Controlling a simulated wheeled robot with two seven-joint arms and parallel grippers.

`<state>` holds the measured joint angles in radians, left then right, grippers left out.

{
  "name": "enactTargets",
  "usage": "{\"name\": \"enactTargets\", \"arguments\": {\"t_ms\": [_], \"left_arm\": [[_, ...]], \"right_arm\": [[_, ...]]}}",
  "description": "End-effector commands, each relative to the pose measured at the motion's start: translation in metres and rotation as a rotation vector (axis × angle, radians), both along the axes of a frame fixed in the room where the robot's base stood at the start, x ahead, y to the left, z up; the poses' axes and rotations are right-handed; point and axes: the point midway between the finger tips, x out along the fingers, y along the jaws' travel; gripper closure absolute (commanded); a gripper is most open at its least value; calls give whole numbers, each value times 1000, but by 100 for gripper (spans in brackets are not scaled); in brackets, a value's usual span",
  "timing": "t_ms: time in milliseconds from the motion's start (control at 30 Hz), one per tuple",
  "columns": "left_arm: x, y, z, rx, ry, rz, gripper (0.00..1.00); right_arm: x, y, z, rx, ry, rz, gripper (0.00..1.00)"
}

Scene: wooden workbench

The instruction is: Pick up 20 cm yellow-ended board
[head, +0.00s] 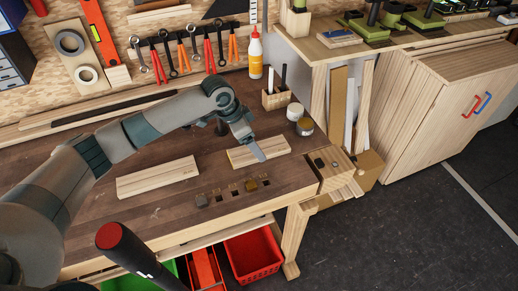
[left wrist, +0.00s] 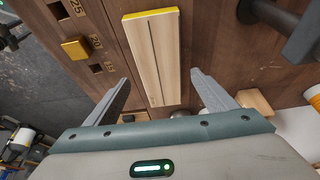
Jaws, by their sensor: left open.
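The yellow-ended board (left wrist: 150,62) is a pale wooden plank with a dark lengthwise line and a yellow strip on its far end. In the head view it appears to be the right-hand board (head: 272,148) on the bench. My left gripper (head: 256,150) is above its right part, hiding some of it. In the left wrist view the open fingers (left wrist: 160,78) stand to either side of the board's near end, with nothing held. The height gap is unclear. My right gripper is out of view.
Another board (head: 158,177) lies on the left. A pen holder (head: 277,98) and cans (head: 304,126) stand behind on the right. The left front bench top is mostly clear.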

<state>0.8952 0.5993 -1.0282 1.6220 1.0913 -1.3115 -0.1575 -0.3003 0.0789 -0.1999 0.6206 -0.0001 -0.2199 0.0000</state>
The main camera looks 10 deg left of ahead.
Motion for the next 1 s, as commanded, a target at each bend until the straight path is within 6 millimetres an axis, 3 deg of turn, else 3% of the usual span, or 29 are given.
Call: {"name": "enactTargets", "arguments": {"t_ms": [67,300,767,933,967,1000], "left_arm": [[3,-4,-6,0,2,1,22],[7,-9,-26,-1,-1,-1,22],[8,-9,-26,0,-2,-1,22],[8,-9,-26,0,-2,-1,62],[8,-9,-26,0,-2,-1,69],[8,-9,-26,0,-2,-1,69]], "right_arm": [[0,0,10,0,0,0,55],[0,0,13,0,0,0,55],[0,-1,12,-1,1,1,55],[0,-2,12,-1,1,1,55],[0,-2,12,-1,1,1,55],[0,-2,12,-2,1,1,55]]}}
